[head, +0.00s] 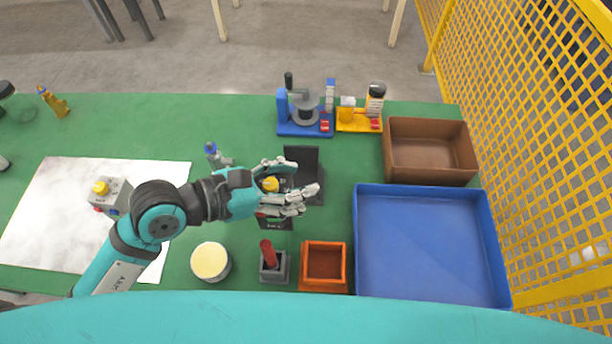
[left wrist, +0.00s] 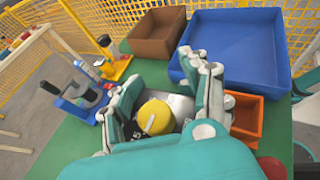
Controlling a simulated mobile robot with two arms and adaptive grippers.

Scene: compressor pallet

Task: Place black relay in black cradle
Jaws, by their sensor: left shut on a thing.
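My left gripper (head: 290,185) is over the black cradle (head: 303,157), whose upright back plate shows behind the fingers. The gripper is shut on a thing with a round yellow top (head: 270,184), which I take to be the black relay. In the left wrist view this yellow top (left wrist: 154,117) sits between the two fingers (left wrist: 165,95), with dark and silver-grey parts around it. The fingers hide most of its body and the cradle's middle. I cannot tell whether the relay touches the cradle. My right gripper is not in view.
A blue tray (head: 357,245), a brown bin (head: 430,181) and an orange box (head: 324,282) stand to the right. A grey holder with a red handle (head: 267,254) and a pale round tub (head: 210,261) are in front. Blue (head: 300,129) and yellow (head: 358,125) fixtures stand behind.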

